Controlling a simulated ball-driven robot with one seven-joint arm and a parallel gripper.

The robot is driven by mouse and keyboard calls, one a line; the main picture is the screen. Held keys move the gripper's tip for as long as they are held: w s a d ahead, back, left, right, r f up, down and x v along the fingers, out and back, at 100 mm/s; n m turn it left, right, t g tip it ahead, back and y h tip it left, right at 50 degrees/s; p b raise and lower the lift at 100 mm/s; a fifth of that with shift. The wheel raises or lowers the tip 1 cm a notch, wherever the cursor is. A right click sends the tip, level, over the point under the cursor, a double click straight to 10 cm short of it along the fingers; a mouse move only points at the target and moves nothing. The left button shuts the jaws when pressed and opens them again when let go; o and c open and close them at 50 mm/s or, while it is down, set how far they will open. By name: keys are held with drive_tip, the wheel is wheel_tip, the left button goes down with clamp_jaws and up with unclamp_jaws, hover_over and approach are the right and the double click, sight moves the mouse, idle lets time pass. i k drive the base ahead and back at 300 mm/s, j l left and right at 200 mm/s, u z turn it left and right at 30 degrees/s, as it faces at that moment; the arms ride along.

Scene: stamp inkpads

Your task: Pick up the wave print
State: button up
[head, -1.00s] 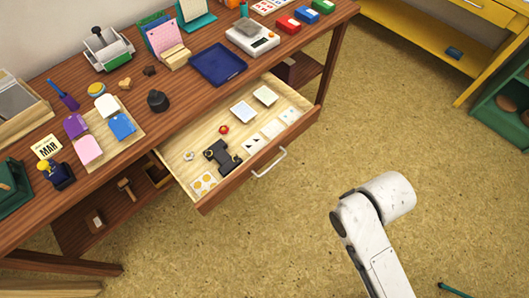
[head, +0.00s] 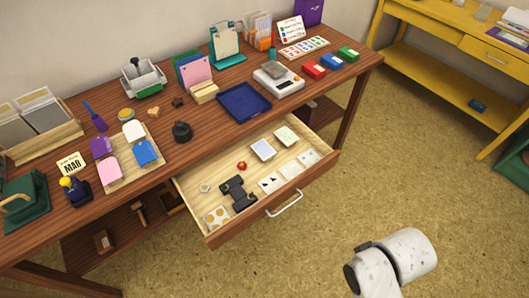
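The open drawer (head: 222,232) of the wooden table holds small cards and other items. Along its front lie a print with a dark triangular mark (head: 270,182), a pale print with a faint mark (head: 291,170) and another pale print with small marks (head: 310,158). A card with orange round shapes (head: 217,217) lies at the drawer's left end. The marks are too small to tell which print shows a wave. My gripper is out of view; only a white link of my arm shows at the bottom right.
The drawer also holds a black device (head: 238,192), a red item (head: 242,166) and two pads, one bluish (head: 263,150), one greenish (head: 286,136). A blue tray (head: 244,103) sits on the crowded tabletop. The drawer handle (head: 284,204) juts over clear floor. A yellow table (head: 440,90) stands at the right.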

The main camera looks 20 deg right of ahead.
sight(262, 148)
drive_tip(key=i+l+u, duration=0.15)
drive_tip(key=i+l, duration=0.2)
drive_tip(key=i+l+u, duration=0.35)
drive_tip(key=i+l, duration=0.25)
drive_tip(key=l, duration=0.3)
